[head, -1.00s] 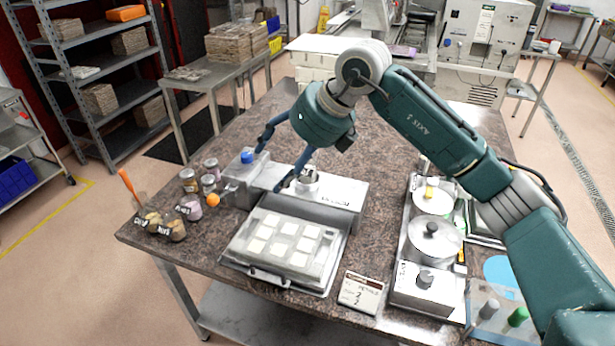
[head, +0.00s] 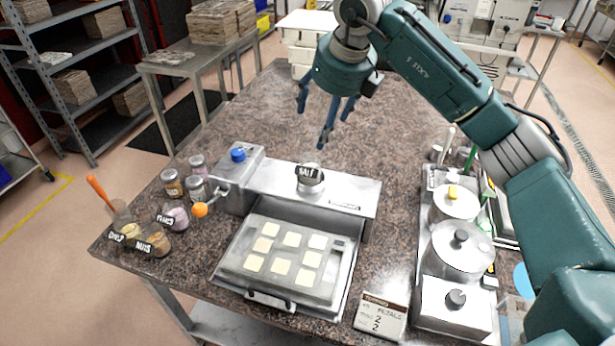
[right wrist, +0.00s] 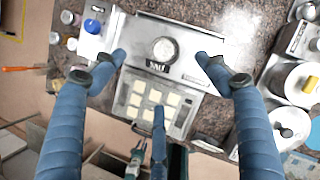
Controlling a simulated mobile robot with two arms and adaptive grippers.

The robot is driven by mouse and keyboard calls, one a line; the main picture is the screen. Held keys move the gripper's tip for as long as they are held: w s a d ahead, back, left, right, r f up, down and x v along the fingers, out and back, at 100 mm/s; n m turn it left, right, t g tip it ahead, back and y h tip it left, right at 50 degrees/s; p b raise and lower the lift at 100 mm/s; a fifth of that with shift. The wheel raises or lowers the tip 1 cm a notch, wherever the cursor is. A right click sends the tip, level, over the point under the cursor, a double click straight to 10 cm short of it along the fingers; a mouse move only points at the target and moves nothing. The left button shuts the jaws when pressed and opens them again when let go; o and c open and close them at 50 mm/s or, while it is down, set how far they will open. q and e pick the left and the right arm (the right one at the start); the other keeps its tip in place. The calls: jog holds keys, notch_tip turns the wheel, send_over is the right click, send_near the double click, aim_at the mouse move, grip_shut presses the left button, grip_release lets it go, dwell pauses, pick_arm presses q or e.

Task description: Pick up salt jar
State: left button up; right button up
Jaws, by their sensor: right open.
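The salt jar (head: 309,176), a small round jar with a black label reading SALT, stands on top of the grey metal press housing (head: 270,177). In the right wrist view the salt jar (right wrist: 164,50) lies between and beyond the spread fingers. My right gripper (head: 326,118) is open and empty, above and behind the jar in the head view, pointing down. In the right wrist view the right gripper (right wrist: 160,58) has its fingertips well apart on either side of the jar, with no visible contact.
In front of the housing is a mould tray (head: 229,274) with several pale squares. Labelled jars (head: 178,215) stand at left, near an orange knob (head: 200,210). A burner unit with lidded pots (head: 459,247) stands at right. The table behind the housing is clear.

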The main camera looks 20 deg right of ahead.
notch_tip(320, 180, down, 3)
jog(key=b, duration=0.2)
pick_arm(q)
jog(key=s+f+b, duration=0.2)
jog(key=s+f, duration=0.2)
jog(key=f, duration=0.2)
pick_arm(e)
jog(key=p, duration=0.2)
send_near(310, 160)
notch_tip(310, 160, down, 2)
jog(key=s, duration=0.1)
jog(key=f+p, duration=0.1)
jog(key=w+a+f+p, duration=0.1)
jog(key=f+p, duration=0.1)
jog(key=f, duration=0.1)
jog(key=shift+w+a+f, duration=0.1)
jog(key=shift+w+a, duration=0.05)
jog(key=shift+a, duration=0.2)
jog(key=shift+w+f, duration=0.1)
jog(key=shift+f, duration=0.15)
pick_arm(q)
notch_tip(310, 160, up, 6)
jog(key=w, duration=0.2)
pick_arm(e)
jog(key=shift+r, duration=0.1)
jog(key=c, duration=1.7)
pick_arm(q)
jog(key=shift+f, duration=0.15)
pick_arm(e)
jog(key=shift+o, duration=0.2)
